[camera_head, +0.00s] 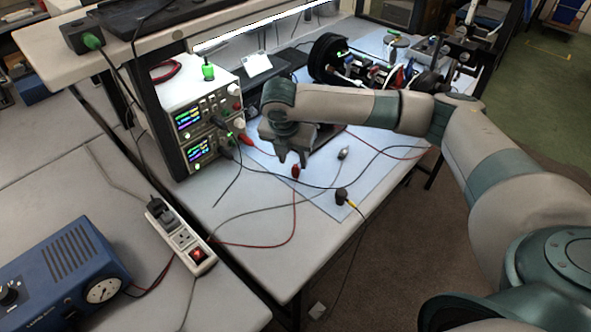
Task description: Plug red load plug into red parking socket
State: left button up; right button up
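A red plug (296,172) stands at the left edge of the pale blue mat, with a red lead running from it toward the lower left. My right gripper (292,160) points down just above and behind it in the picture. Its two fingers are spread, and no object shows between them. I cannot tell whether they touch the plug. Another red connector (243,138) is at the front of the lower bench instrument. I cannot make out which part is the red parking socket. My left gripper is not in view.
Two stacked instruments (187,95) with lit screens stand left of my gripper. A grey-tipped plug (343,153) and a black plug (341,196) lie on the mat (376,172) among loose cables. A power strip (181,238) and blue device (62,273) are at lower left.

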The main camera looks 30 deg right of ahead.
aim_at(296, 166)
jog(key=shift+d+f+p, duration=0.15)
jog(key=shift+f+p, duration=0.15)
jog(key=shift+f, duration=0.1)
jog(key=p+x, duration=0.1)
jog(key=x, duration=0.2)
jog(key=shift+s, duration=0.2)
jog(key=shift+w+f, duration=0.1)
jog(key=shift+f, duration=0.3)
grip_shut()
